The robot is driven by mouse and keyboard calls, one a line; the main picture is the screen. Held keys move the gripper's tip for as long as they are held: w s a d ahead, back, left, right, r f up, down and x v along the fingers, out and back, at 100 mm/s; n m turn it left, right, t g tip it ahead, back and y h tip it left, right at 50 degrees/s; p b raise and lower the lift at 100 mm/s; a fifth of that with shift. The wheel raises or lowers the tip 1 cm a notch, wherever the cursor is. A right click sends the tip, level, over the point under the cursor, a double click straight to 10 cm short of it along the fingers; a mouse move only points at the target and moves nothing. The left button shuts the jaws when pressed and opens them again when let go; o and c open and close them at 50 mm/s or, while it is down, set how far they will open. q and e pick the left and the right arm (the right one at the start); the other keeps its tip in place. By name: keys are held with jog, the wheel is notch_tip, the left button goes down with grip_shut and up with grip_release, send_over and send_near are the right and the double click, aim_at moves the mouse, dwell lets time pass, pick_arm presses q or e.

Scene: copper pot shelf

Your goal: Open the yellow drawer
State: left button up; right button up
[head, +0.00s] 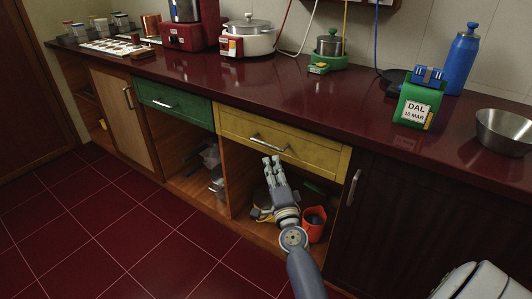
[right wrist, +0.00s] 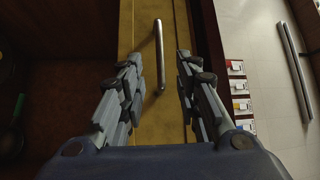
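The yellow drawer (head: 300,145) is shut, flush in the counter front, right of a green drawer. Its long silver bar handle (head: 269,143) crosses the front and also shows in the right wrist view (right wrist: 159,48). My right gripper (head: 273,165) is just below and in front of the handle, pointing up at it. In the right wrist view its two fingers (right wrist: 160,82) stand apart, with one end of the handle showing between the tips. I cannot tell whether they touch it. My left gripper is not in view.
The green drawer (head: 174,103) is shut. Open shelves below hold an orange-red container (head: 315,222) near my right arm. A dark cabinet door with a silver handle (head: 353,187) stands right. The countertop carries a white cooker (head: 248,38) and a green DAL container (head: 418,103). Floor in front is clear.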

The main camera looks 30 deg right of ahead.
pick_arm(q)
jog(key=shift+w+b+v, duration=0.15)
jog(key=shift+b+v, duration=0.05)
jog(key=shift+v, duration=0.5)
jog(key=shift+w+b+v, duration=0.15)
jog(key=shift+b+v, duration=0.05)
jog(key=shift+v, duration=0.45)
pick_arm(e)
jog(key=x, duration=1)
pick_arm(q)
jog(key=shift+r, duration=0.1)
pick_arm(e)
jog(key=shift+c, duration=0.6)
jog(key=shift+f, duration=0.1)
grip_shut()
